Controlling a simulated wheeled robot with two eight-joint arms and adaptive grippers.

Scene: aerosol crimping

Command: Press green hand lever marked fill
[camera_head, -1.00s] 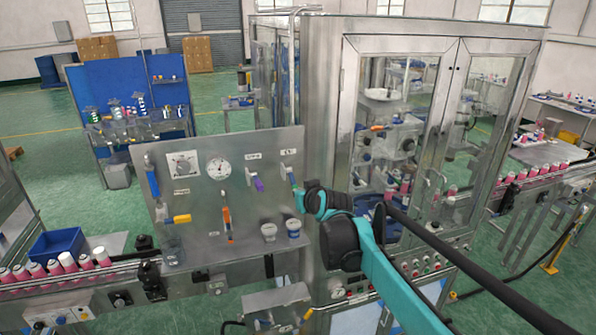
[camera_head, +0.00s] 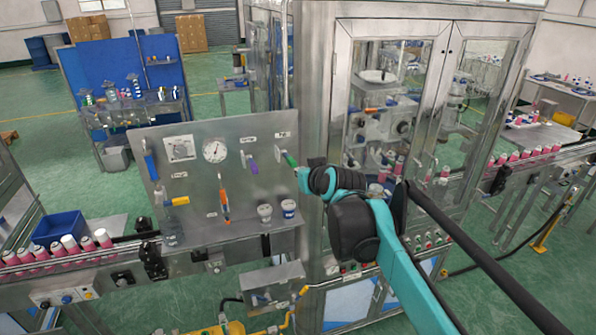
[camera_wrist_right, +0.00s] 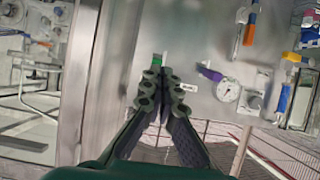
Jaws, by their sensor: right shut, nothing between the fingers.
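The green hand lever (camera_head: 290,158) is at the upper right of the steel panel (camera_head: 195,225), below a small white label. The label's text is too small to read. My right gripper (camera_head: 301,174) is shut and empty just below and right of the lever. In the right wrist view, the two dark fingertips (camera_wrist_right: 162,80) are close together. The green lever (camera_wrist_right: 152,72) shows right at their tips, partly covered by them. I cannot tell whether they touch it. My left gripper is not in view.
A purple lever (camera_head: 252,165) is left of the green one. Orange (camera_head: 224,203), yellow (camera_head: 178,201) and blue levers (camera_head: 150,167) and a round gauge (camera_head: 215,150) are further left. A glass-doored steel cabinet (camera_head: 342,90) stands close on the right. A conveyor carries pink cans at lower left.

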